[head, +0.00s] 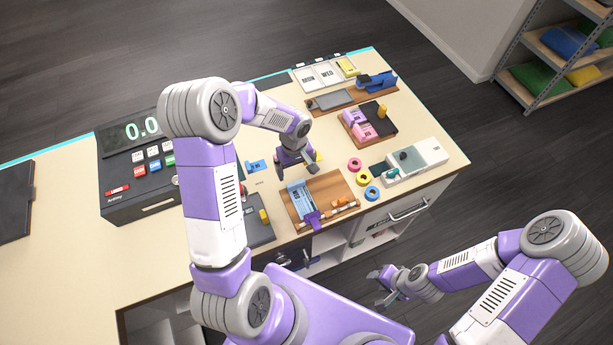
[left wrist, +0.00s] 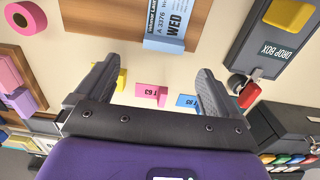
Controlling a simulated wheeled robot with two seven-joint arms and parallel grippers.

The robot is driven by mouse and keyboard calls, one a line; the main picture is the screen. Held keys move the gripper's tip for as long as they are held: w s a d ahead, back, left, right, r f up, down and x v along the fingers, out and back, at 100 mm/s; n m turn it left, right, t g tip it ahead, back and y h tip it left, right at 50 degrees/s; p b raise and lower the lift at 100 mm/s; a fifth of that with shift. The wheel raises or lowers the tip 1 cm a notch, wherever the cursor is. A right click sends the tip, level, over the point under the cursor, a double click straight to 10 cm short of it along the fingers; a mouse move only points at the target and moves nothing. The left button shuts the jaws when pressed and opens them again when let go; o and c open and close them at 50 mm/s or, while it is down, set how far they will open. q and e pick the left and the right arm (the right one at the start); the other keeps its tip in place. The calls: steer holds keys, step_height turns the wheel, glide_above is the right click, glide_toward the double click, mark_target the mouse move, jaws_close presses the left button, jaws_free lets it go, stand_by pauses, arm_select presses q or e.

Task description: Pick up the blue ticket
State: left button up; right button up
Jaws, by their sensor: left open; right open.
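The blue ticket (head: 256,166) lies on the counter just left of my left gripper (head: 295,170) in the head view. In the left wrist view the blue ticket (left wrist: 184,101), marked T 85, shows beside the inner side of the right-hand finger, which hides part of it. My left gripper (left wrist: 154,70) is open and empty, above the counter. A pink ticket (left wrist: 150,93), marked T 63, shows between its fingers. A yellow ticket (left wrist: 122,80) is near the left-hand finger. My right gripper (head: 382,284) is open and empty, off the counter's front.
A dark drop box (left wrist: 283,45) and a register (head: 125,190) stand to the left in the head view.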

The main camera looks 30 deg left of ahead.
mark_target(295, 182)
arm_select(q)
steer(key=f, duration=0.3)
steer(key=f+p, duration=0.1)
steer(key=f, duration=0.3)
steer(key=shift+s+a+f, duration=0.15)
steer(key=shift+s+f, duration=0.05)
steer(key=shift+f, duration=0.05)
steer(key=c, duration=1.1)
